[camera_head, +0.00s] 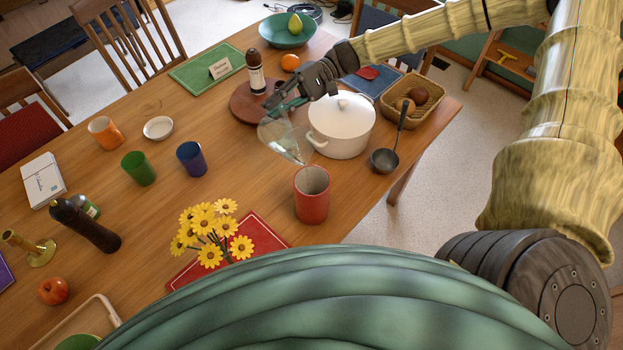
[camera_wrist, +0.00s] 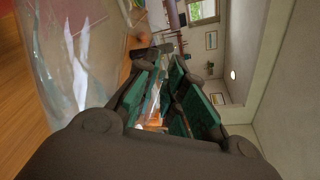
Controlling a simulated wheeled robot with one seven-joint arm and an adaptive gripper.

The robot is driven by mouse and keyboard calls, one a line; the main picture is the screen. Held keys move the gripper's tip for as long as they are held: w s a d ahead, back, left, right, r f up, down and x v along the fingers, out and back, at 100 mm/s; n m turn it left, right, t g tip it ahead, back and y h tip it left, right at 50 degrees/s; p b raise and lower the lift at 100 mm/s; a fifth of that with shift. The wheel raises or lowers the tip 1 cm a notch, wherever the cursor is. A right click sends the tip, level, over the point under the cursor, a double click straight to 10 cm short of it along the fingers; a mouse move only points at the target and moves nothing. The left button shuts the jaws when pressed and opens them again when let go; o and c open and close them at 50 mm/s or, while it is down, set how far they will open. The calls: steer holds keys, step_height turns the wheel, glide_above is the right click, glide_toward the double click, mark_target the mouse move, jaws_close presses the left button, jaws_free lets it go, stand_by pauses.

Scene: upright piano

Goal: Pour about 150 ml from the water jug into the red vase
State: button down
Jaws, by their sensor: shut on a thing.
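The clear water jug (camera_head: 281,138) is held in the air, tilted with its narrow lower end towards the right. It also shows at the left of the wrist view (camera_wrist: 62,60). My gripper (camera_head: 284,105) is shut on the jug's handle side; its dark green fingers show in the wrist view (camera_wrist: 165,95). The red vase (camera_head: 311,198) stands upright and open on the table, just below and right of the jug's low end. I see no clear stream of water, and the water level in the vase is hidden.
A white lidded pot (camera_head: 341,128) stands close behind the vase, with a ladle (camera_head: 385,160) to its right. Yellow flowers (camera_head: 210,232) are front left over a red mat (camera_head: 262,231). A blue cup (camera_head: 191,159) and green cup (camera_head: 138,168) stand left. Table between them and the vase is clear.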

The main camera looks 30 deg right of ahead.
steer(key=shift+w+a+f+m, duration=0.1)
steer(key=shift+w+f+m, duration=0.45)
steer(key=shift+f, duration=0.25)
steer(key=shift+s, duration=0.1)
steer(key=shift+f+g, duration=0.1)
steer(key=shift+g, duration=0.2)
stand_by(1.1)
